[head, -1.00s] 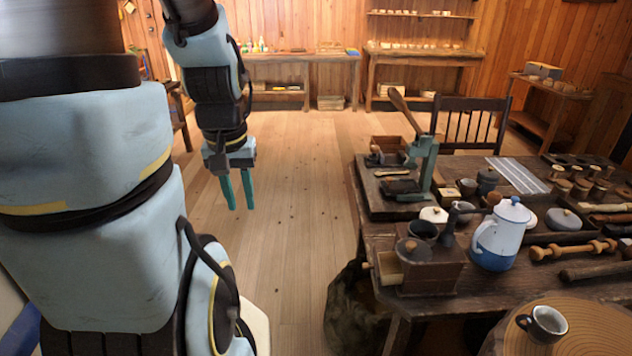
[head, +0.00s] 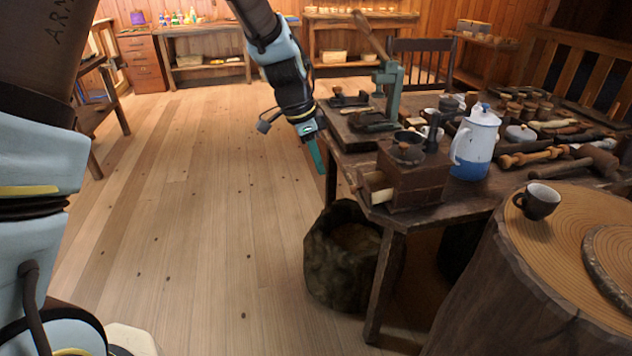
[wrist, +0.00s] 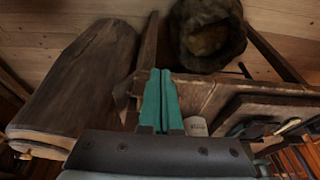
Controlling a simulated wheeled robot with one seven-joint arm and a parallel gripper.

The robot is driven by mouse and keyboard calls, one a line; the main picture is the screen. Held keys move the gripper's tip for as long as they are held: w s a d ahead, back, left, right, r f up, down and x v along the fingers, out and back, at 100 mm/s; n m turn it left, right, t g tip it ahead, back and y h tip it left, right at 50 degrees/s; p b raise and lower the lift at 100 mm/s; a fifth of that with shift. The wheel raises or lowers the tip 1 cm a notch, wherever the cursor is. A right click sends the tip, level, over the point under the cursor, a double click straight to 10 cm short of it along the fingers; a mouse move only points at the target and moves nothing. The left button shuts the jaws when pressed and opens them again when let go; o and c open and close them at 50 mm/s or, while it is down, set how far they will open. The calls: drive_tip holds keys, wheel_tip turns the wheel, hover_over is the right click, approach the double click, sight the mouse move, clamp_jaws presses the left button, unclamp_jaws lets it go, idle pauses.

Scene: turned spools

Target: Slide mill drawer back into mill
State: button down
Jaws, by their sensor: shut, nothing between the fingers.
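The mill (head: 418,182) is a dark wooden box with a round top, at the near left corner of the dark table in the head view. Its pale drawer (head: 372,184) sticks out of the mill's left side, part open. My gripper (head: 316,157) has teal fingers pointing down, to the left of the mill and drawer and apart from them. The fingers are together and empty; they also show shut in the wrist view (wrist: 162,98). A small pale thing beside them there is too unclear to name.
A blue-and-white pot (head: 474,145) stands right of the mill. A dark sack (head: 345,255) is on the floor by the table leg. A stump (head: 510,290) with a cup (head: 538,201) stands at the lower right. The floor at left is clear.

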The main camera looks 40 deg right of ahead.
sight(362, 179)
drive_tip(key=s+d+f+p, duration=0.2)
drive_tip(key=d+f+p, duration=0.1)
drive_tip(key=d+f, duration=0.3)
drive_tip(key=shift+s+f, duration=0.2)
drive_tip(key=shift+f, duration=1.15)
drive_tip(key=d, duration=0.1)
drive_tip(key=s+d, duration=0.1)
drive_tip(key=d, duration=0.1)
drive_tip(key=s+d+b, duration=0.1)
drive_tip(key=shift+d, duration=0.4)
